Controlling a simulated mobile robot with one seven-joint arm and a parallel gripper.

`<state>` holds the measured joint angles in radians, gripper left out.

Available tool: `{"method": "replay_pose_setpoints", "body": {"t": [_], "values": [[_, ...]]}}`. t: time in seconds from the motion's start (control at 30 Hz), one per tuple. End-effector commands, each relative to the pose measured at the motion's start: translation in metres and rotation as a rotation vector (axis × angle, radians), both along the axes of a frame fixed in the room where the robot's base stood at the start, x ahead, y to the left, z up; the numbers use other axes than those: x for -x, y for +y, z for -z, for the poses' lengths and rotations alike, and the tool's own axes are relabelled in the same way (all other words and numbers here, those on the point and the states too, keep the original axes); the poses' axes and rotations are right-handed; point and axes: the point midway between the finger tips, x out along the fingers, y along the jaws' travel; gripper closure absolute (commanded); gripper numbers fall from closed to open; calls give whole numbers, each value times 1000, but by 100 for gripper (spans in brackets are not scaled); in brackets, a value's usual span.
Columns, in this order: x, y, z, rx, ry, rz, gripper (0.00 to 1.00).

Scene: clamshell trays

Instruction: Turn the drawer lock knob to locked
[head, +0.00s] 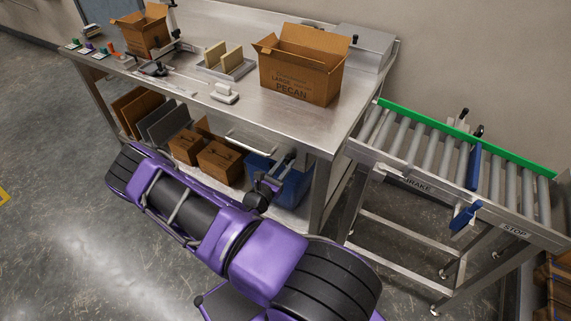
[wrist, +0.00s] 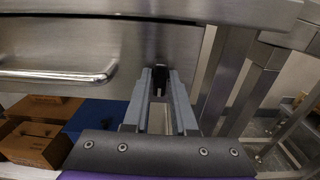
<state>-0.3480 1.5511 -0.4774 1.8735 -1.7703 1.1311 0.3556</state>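In the wrist view, a small black upright knob (wrist: 161,77) sits on the grey metal drawer front (wrist: 135,52), right of the bar handle (wrist: 75,74). My gripper (wrist: 161,83) points at the drawer front, one grey finger on each side of the knob. The fingers are apart with the knob between their tips; whether they press on it I cannot tell. No lock marking is legible. In the head view, my gripper (head: 288,160) is under the front edge of the bench, right of the drawer handle (head: 250,141); the knob is not clear there.
The steel bench (head: 215,105) overhangs the drawer. Below it are a blue bin (head: 295,188) and brown boxes (head: 219,161). A bench leg (head: 321,195) and a roller conveyor (head: 440,150) stand to the right. A PECAN carton (head: 290,82) is on top.

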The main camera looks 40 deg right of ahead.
Motion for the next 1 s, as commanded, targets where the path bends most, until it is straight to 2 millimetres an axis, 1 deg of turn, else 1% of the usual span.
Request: {"method": "replay_pose_setpoints", "body": {"t": [0.03,0.1,0.13,0.43,0.57,0.67,1.0], "values": [[0,0,0,0,0,0,64],[0,0,0,0,0,0,51],[0,0,0,0,1,0,50],[0,2,0,1,2,-1,50],[4,13,0,0,1,-3,50],[11,30,0,-1,4,-4,50],[43,108,0,-1,3,-5,50]]}}
